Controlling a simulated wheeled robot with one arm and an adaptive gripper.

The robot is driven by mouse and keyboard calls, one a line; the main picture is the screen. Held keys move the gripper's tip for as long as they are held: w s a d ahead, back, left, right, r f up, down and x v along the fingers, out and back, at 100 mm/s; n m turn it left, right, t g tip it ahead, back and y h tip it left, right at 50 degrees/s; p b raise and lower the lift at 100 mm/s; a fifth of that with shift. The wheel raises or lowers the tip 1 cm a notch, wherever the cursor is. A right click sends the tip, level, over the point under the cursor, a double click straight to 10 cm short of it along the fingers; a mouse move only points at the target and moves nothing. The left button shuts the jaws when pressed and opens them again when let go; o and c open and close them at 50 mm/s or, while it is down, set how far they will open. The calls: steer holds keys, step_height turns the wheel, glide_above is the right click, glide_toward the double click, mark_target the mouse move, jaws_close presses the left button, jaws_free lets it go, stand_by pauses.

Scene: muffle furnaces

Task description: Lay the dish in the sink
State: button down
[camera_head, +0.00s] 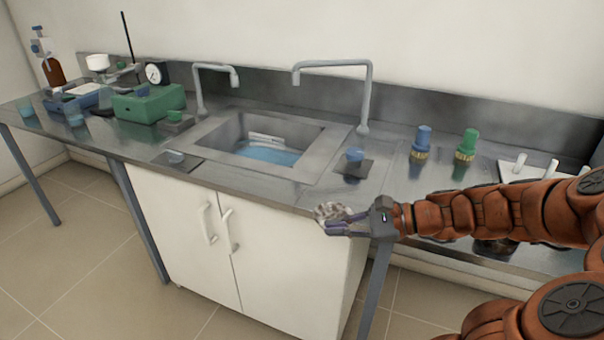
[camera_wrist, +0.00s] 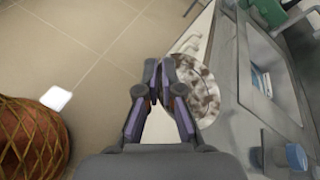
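The dish (camera_head: 330,211) is round, shallow and speckled grey-brown and white. My gripper (camera_head: 343,225) holds it in front of the counter's front edge, to the right of the cabinet doors. In the wrist view, the dish (camera_wrist: 203,92) sticks out to the right of my gripper (camera_wrist: 158,78), whose fingertips are close together at its rim. The sink (camera_head: 322,150) is a steel basin with blue at its bottom, behind and left of my gripper. In the wrist view the sink (camera_wrist: 247,75) lies to the right of the dish. The dish is outside the sink.
Two grey faucets (camera_head: 370,95) (camera_head: 200,90) stand behind the sink. Blue (camera_head: 422,138) and green (camera_head: 468,142) valves stand farther right. A green box (camera_head: 148,104) stands left.

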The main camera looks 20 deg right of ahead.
steer(key=w+a+r+m+t+h+p, duration=0.1)
steer(key=w+r+m+t+h+p, duration=0.1)
steer(key=w, duration=0.8)
steer(key=w+a+r+m+t+h+p, duration=0.2)
steer(key=w+r+m+h+p, duration=0.3)
steer(key=w+r, duration=0.3)
steer(key=w+a+r+m+t+h+p, duration=0.1)
steer(key=w+r+m+t+h+p, duration=0.2)
steer(key=w, duration=1.1)
step_height(320, 180, up, 3)
steer(key=shift+a+f+m+h+p, duration=0.1)
steer(key=shift+a+m+h+p, duration=0.3)
steer(key=shift+m+h, duration=0.65)
